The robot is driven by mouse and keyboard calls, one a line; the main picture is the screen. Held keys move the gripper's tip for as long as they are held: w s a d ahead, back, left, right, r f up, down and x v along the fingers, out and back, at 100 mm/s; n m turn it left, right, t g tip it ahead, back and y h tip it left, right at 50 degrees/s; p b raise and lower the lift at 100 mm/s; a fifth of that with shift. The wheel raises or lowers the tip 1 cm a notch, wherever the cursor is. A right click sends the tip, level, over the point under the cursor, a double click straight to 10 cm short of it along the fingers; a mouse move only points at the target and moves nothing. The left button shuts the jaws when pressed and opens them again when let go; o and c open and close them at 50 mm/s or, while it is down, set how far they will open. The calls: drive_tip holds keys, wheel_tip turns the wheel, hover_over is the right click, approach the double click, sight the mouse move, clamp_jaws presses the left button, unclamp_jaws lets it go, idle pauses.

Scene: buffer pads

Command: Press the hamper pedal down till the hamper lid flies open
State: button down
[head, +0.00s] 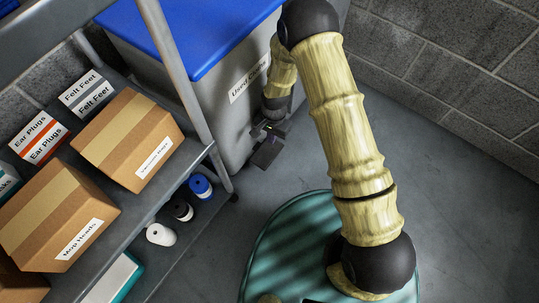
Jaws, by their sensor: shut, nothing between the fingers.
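The hamper is a grey bin (228,125) with a blue lid (200,38) and a white label, at the top centre of the head view. The visible part of its lid lies shut. A dark flat block (265,154), which looks like the pedal, sits low at the hamper's front. My gripper (268,134) is shut and empty, pointing down at the hamper's front, just above or against that block. I cannot tell whether they touch. My forearm and gripper hide part of the hamper's front.
A grey metal shelf rack at the left has an upright (180,75) close to the hamper. It holds cardboard boxes (130,138) and smaller cartons; several spools (200,186) stand below. Block walls (455,70) close off the back right. Floor (465,185) is clear at right.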

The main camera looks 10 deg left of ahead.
sight(270, 153)
drive_tip(key=f+b, duration=0.7)
drive_tip(key=shift+s+a, duration=0.1)
drive_tip(key=shift+s, duration=0.25)
idle(0.4)
